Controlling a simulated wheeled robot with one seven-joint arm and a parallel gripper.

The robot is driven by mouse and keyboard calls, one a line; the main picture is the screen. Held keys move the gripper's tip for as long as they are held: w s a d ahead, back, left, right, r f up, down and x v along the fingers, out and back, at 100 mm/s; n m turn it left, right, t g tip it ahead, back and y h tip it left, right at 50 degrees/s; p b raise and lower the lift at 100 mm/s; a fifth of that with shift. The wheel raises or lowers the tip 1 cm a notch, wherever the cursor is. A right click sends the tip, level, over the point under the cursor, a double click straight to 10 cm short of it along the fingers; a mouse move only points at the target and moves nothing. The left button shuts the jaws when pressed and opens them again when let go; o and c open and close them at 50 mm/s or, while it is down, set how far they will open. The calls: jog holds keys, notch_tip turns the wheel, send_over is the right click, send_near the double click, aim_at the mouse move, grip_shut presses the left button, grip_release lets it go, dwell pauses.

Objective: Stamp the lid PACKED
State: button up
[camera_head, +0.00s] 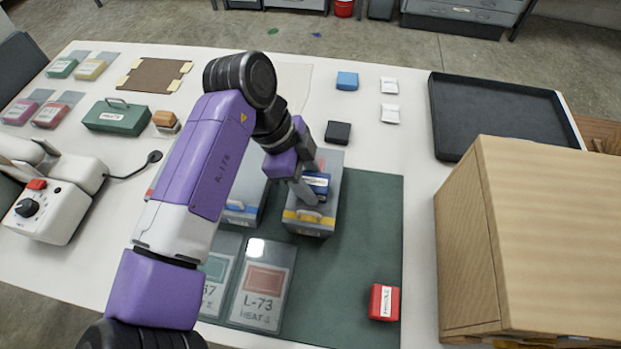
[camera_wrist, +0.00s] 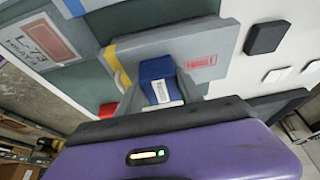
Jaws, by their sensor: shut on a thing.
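My gripper (camera_head: 312,190) is shut on a blue stamp (camera_head: 317,182) with a white label, which also shows between the fingers in the wrist view (camera_wrist: 155,72). It is over the grey lid (camera_head: 329,163) of a box with a yellow band (camera_head: 309,217). The lid also shows in the wrist view (camera_wrist: 222,42), with a red framed mark (camera_wrist: 200,67) printed on it beside the stamp. I cannot tell whether the stamp touches the lid. The lid under the stamp is hidden. A red labelled stamp (camera_head: 384,302) stands on the green mat (camera_head: 365,235).
A second grey box (camera_head: 240,213) stands close on the left. A dark block (camera_head: 338,132), a blue block (camera_head: 347,80) and white packets (camera_head: 390,114) lie behind. A black tray (camera_head: 445,130) and a large wooden box (camera_head: 468,245) stand right. Flat L-73 card (camera_head: 262,285) lies in front.

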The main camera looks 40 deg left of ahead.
jog(key=shift+r+p, duration=2.45)
jog(key=shift+r, duration=1.05)
